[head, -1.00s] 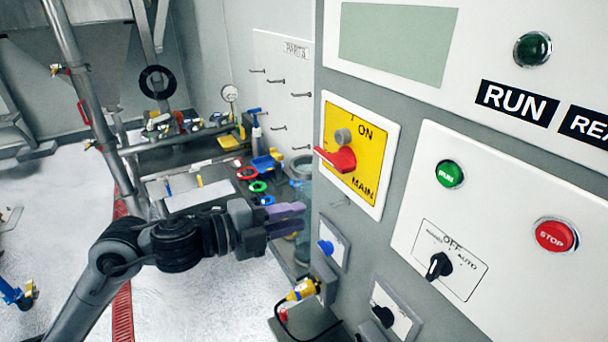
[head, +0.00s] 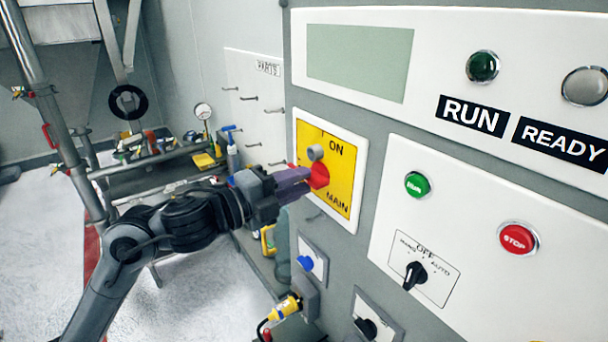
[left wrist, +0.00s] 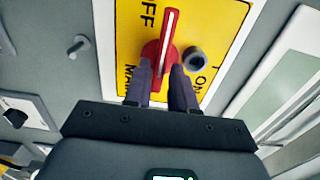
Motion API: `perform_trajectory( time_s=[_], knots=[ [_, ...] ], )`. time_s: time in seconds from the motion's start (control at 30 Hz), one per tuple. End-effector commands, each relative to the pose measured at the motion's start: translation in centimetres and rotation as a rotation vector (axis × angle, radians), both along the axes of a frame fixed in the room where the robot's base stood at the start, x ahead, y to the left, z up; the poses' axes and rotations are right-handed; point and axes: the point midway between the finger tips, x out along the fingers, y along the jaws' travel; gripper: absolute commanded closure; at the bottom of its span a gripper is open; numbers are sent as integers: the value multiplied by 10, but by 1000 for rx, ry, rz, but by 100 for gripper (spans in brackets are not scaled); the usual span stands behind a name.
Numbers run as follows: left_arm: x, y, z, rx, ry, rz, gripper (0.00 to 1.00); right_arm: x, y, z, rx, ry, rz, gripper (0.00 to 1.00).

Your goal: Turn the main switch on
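The main switch is a red rotary handle (head: 319,177) on a yellow plate (head: 341,195) marked ON and MAIN. In the left wrist view the handle (left wrist: 168,45) lies lengthwise, with its white-lined end beside the OFF marking. My left gripper (head: 300,182) is at the switch and hides part of the handle in the head view. In the left wrist view its two fingers (left wrist: 162,80) are apart, one on each side of the handle's near end. I cannot tell whether they touch it. My right gripper is not in view.
A grey round knob (head: 315,152) sits just above the handle. A blue button (head: 305,263) and a yellow connector (head: 285,306) are below.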

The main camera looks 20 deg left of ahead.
Motion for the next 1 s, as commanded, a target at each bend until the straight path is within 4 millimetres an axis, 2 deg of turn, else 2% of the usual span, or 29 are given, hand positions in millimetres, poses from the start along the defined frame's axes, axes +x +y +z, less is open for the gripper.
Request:
perform_trajectory(
  time_s=[0.2, 0.53, 0.7, 1.0],
  knots=[
    [13, -9, 0, -1, 1, 0, 75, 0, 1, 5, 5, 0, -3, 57],
    [15, -11, -1, 1, 1, 0, 75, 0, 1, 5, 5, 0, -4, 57],
    [15, -10, -1, 1, 1, 0, 100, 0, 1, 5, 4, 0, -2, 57],
    [15, -10, -1, 14, -8, 0, 100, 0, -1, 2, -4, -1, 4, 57]
  ],
)
